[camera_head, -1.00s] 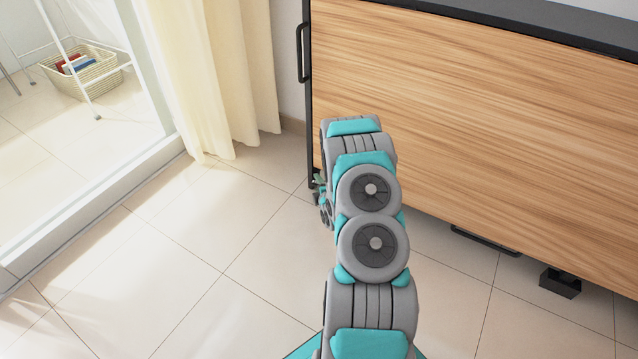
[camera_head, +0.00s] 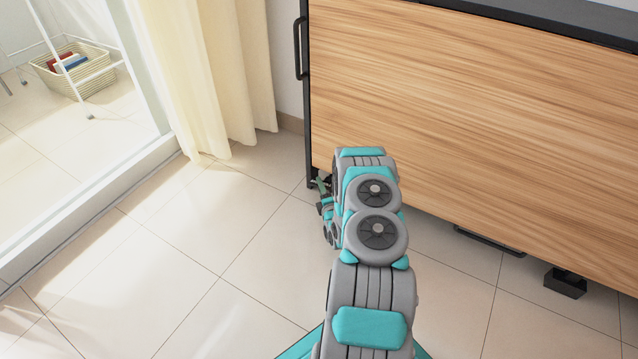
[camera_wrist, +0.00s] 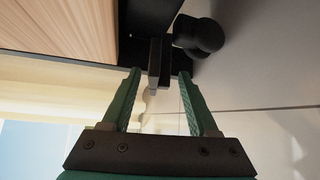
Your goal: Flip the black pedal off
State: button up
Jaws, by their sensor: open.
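A narrow black part, which looks like the pedal (camera_wrist: 155,58), shows in the wrist view beside a round black caster (camera_wrist: 200,34) under the cabinet. My gripper (camera_wrist: 160,75) is open, with its two green fingers on either side of the pedal's lower end. I cannot tell whether either finger touches it. In the head view my gripper (camera_head: 322,186) is small and partly hidden behind my arm, low at the cabinet's left front corner. The pedal itself is hidden there.
The wood-fronted cabinet (camera_head: 470,120) has a black side handle (camera_head: 298,48). A black bar (camera_head: 489,241) and a black block (camera_head: 565,283) sit under its lower edge. A cream curtain (camera_head: 225,80) hangs to the left. The tiled floor (camera_head: 190,260) left of my arm is clear.

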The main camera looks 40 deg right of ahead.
jog(key=shift+x, duration=1.9)
grip_shut()
